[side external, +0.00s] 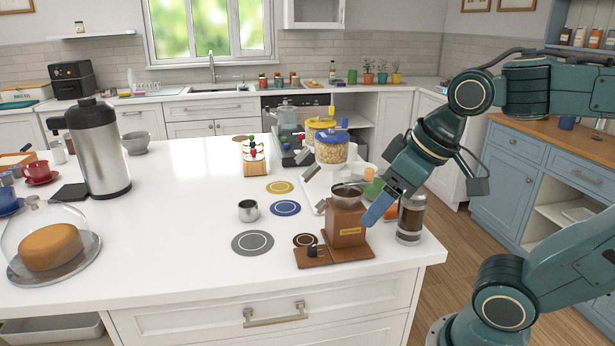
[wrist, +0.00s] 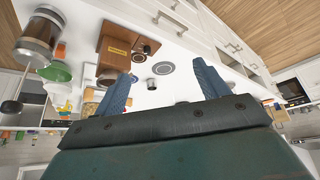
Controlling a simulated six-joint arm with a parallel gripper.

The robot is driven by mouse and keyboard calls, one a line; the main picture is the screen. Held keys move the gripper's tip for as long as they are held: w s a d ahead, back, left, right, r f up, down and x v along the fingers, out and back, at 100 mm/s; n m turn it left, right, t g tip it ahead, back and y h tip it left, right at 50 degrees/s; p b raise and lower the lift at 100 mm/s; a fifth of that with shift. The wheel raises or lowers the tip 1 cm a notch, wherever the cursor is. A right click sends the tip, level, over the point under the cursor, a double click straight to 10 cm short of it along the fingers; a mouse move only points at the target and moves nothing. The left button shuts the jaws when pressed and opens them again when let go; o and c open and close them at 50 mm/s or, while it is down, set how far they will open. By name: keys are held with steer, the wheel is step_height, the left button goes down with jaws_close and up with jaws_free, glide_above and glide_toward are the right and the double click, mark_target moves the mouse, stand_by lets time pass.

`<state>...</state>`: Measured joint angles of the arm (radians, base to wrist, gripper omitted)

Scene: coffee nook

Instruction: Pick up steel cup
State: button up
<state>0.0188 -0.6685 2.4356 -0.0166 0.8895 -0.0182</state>
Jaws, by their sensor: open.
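The steel cup (side external: 248,211) is a small, shiny, upright metal cup on the white counter, left of the wooden coffee grinder (side external: 346,228) in the side view. In the wrist view the cup (wrist: 151,85) shows small between my fingers, some distance away. My gripper (side external: 376,210) is above the counter's right part, close beside the grinder, with blue fingers pointing down and left. Its fingers (wrist: 162,70) are spread apart and empty in the wrist view. It is well to the right of the cup and not touching it.
A grey coaster (side external: 252,243) and a blue coaster (side external: 286,208) lie near the cup. A French press (side external: 410,220) stands right of my gripper. A steel jug (side external: 100,150) and a glass dome over a cake (side external: 48,248) stand left. The counter left of the cup is clear.

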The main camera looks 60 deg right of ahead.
steer(key=w+d+n, duration=0.1)
steer(key=w+d, duration=0.2)
steer(key=w, duration=1)
steer(key=w+d+n, duration=0.1)
steer(key=w+d, duration=0.2)
steer(key=w, duration=1)
steer(key=w+d+f+y, duration=0.1)
steer(key=w+d+f, duration=0.3)
steer(key=w+f, duration=0.3)
steer(key=shift+w+d+g, duration=0.3)
steer(key=shift+w+g, duration=0.1)
steer(key=shift+w, duration=0.55)
steer(key=shift+f, duration=0.1)
glide_toward(248, 206)
steer(key=shift+w+a+f, duration=0.15)
steer(key=shift+a+f, duration=1)
steer(key=shift+f, duration=0.3)
steer(key=shift+f, duration=0.15)
steer(key=shift+x, duration=2.5)
steer(key=shift+d, duration=0.1)
